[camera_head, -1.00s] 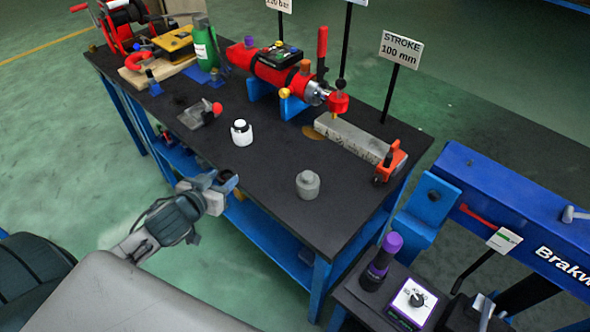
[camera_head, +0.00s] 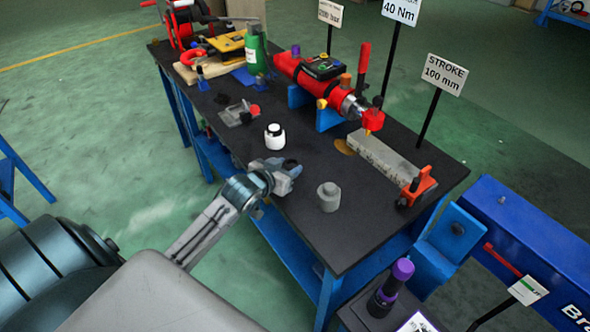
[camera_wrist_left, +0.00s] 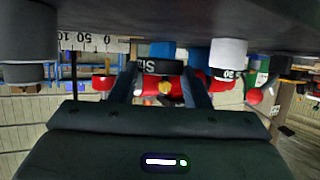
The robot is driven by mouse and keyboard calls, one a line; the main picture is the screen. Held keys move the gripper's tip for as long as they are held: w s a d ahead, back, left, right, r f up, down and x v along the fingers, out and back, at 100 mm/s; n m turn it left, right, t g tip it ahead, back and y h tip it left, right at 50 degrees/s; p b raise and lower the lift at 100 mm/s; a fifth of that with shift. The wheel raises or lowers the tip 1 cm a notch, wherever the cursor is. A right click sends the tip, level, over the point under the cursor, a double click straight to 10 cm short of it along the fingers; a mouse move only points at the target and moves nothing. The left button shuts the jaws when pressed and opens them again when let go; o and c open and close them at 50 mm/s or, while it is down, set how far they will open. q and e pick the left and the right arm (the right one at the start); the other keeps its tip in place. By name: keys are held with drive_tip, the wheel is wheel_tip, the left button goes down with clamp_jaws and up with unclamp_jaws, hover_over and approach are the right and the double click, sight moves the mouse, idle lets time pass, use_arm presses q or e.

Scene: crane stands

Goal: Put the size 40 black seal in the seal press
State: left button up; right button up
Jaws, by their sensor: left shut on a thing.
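My left gripper (camera_head: 291,168) is over the near edge of the dark bench, between a white cylinder and a grey stepped cylinder. In the left wrist view, which looks upside down, my left gripper (camera_wrist_left: 168,82) is shut on a black piece (camera_wrist_left: 161,66) with white lettering, partly readable as "SIZ"; its size number is not readable. In the head view the held piece is too small to make out. I cannot tell for sure which fixture is the seal press. My right gripper is not in view.
The white cylinder (camera_head: 275,139) with a dark top and the grey cylinder (camera_head: 328,199) stand close to the gripper. Behind are a red cylinder assembly (camera_head: 310,75), a grey ruled block (camera_head: 383,157), and a plate with a red knob (camera_head: 240,113). A blue frame (camera_head: 520,235) stands right.

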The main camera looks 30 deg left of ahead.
sight(297, 161)
use_arm(q)
drive_tip(key=w, duration=0.3)
drive_tip(key=shift+w+d+f, duration=0.15)
drive_tip(key=shift+d+f, duration=0.05)
drive_tip(key=shift+d, duration=0.15)
wheel_tip(297, 161, down, 3)
drive_tip(key=shift+p, duration=0.45)
drive_tip(key=shift+f, duration=0.4)
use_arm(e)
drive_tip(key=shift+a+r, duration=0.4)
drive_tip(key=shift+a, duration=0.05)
use_arm(q)
drive_tip(key=o, duration=1)
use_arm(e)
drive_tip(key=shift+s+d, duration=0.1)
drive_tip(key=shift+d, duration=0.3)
use_arm(q)
drive_tip(key=shift+r, duration=0.15)
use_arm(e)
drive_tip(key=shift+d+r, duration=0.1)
